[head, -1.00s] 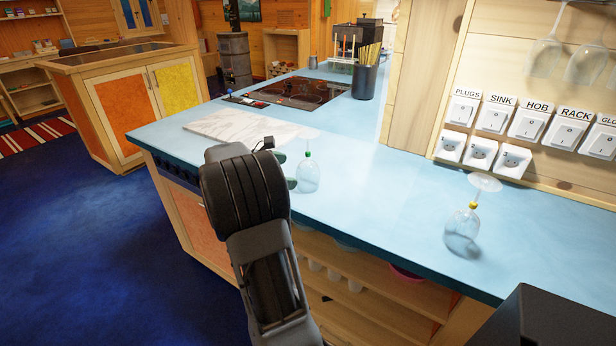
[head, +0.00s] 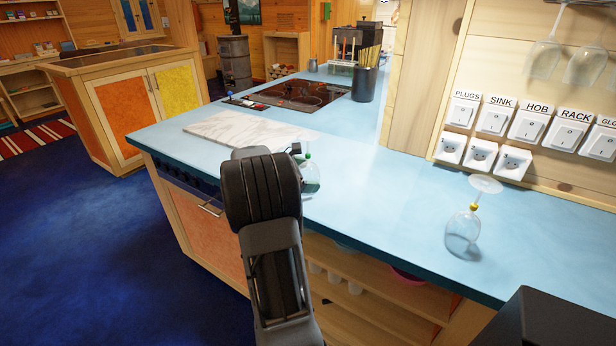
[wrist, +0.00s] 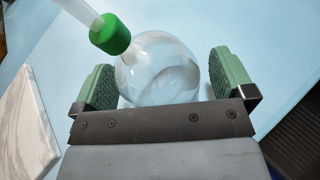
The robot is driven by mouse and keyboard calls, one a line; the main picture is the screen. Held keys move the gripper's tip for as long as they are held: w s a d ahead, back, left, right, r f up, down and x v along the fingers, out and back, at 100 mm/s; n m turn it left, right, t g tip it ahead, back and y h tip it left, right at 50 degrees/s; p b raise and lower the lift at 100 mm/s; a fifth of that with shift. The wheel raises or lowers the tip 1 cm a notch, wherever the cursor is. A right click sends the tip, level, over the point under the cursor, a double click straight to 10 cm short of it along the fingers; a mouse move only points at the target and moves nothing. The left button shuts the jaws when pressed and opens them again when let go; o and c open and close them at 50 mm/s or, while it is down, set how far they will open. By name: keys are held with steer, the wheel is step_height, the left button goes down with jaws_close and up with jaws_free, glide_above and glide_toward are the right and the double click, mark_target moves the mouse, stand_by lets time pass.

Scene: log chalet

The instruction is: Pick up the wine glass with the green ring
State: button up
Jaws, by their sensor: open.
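The wine glass with the green ring (head: 313,178) stands upside down on the blue counter, its bowl down and its foot up. In the head view my arm hides part of its bowl. In the wrist view its clear bowl (wrist: 158,75) sits between the two green finger pads of my gripper (wrist: 165,70), with the green ring (wrist: 110,34) above on the stem. My gripper is open, with a gap showing at the right pad; the left pad is closer to the bowl.
A second upturned wine glass with a yellow ring (head: 462,233) stands farther right on the blue counter (head: 395,205). A marble board (head: 235,127) lies to the left behind the green-ringed glass. Glasses (head: 543,58) hang at the upper right. The counter between the two standing glasses is clear.

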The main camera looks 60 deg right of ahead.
steer(key=shift+c, duration=0.3)
steer(key=c, duration=0.6)
steer(key=shift+r, duration=0.1)
